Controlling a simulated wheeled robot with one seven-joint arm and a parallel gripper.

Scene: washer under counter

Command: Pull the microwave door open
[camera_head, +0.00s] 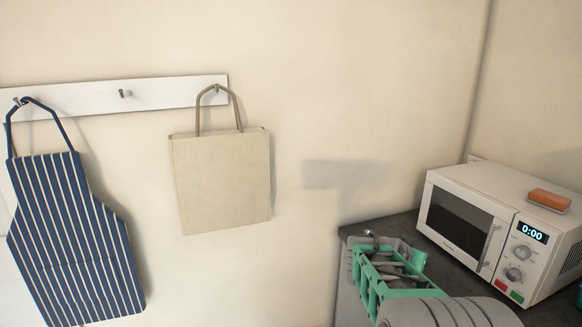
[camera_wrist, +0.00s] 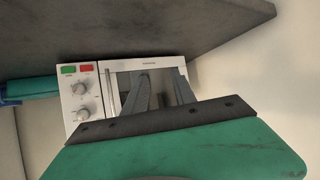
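The white microwave (camera_head: 485,187) stands on a dark counter in the right corner. Its dark-windowed door (camera_head: 452,220) looks closed, with an upright handle (camera_head: 489,246) on the side by the control panel. My gripper (camera_head: 371,238) is left of the microwave, apart from the handle. In the wrist view the picture is turned over, and the microwave (camera_wrist: 76,112) shows behind my gripper (camera_wrist: 163,82). Its two grey fingers stand apart and empty before the door window. The handle (camera_wrist: 109,90) is left of both fingers there. The fingers hide part of the door.
An orange sponge-like block (camera_head: 549,200) lies on top of the microwave. The dark counter (camera_head: 352,229) has its edge near my gripper. A striped apron (camera_head: 70,235) and a beige bag (camera_head: 222,180) hang on the wall at left, away from the microwave.

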